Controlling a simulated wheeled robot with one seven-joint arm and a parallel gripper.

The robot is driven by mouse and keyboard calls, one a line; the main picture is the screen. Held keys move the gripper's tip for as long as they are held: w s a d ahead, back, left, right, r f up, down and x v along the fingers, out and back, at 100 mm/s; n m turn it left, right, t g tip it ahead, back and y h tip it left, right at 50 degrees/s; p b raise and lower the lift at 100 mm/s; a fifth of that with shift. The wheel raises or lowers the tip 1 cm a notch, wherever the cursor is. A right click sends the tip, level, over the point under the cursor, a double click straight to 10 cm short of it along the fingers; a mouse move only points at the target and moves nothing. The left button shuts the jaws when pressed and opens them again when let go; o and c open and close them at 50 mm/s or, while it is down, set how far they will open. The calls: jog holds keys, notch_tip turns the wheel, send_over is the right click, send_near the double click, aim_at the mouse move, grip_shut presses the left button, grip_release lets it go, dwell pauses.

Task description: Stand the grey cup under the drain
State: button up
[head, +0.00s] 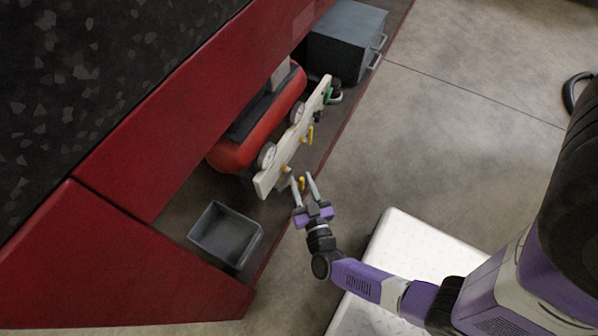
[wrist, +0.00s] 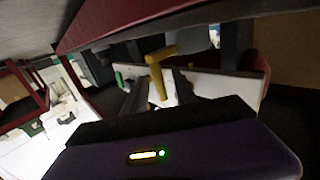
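A cream board (head: 283,158) with yellow levers stands in front of a red tank (head: 240,143). I cannot tell which fitting is the drain. My gripper (head: 303,178) is open at the board's near end, right of the container and apart from it. A yellow lever (wrist: 157,72) shows ahead of and between the fingers in the wrist view; contact cannot be told. Nothing is visibly held.
Two round gauges (head: 267,155) sit along the board, and a green fitting (head: 328,95) is at its far end. A dark grey cabinet (head: 345,42) stands at the back. Red panels (head: 160,150) overhang from the left.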

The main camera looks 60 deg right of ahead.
jog(key=p+v, duration=0.2)
jog(key=v, duration=0.6)
jog(key=s+a+r+n+t+y, duration=0.3)
jog(key=s+a+r+y, duration=0.25)
jog(key=a+r, duration=0.4)
jog(key=s+r+n+y, duration=0.2)
jog(key=r+y, duration=0.1)
jog(key=r, duration=0.7)
jog(key=s+a+r+n+g+y, duration=0.1)
jog(key=s+r+n+y, duration=0.1)
jog(key=r, duration=0.9)
jog(key=shift+s+a+n+y, duration=0.25)
jog(key=shift+s+n+y, duration=0.1)
jog(key=shift+n+y, duration=0.5)
jog(key=shift+r, duration=0.15)
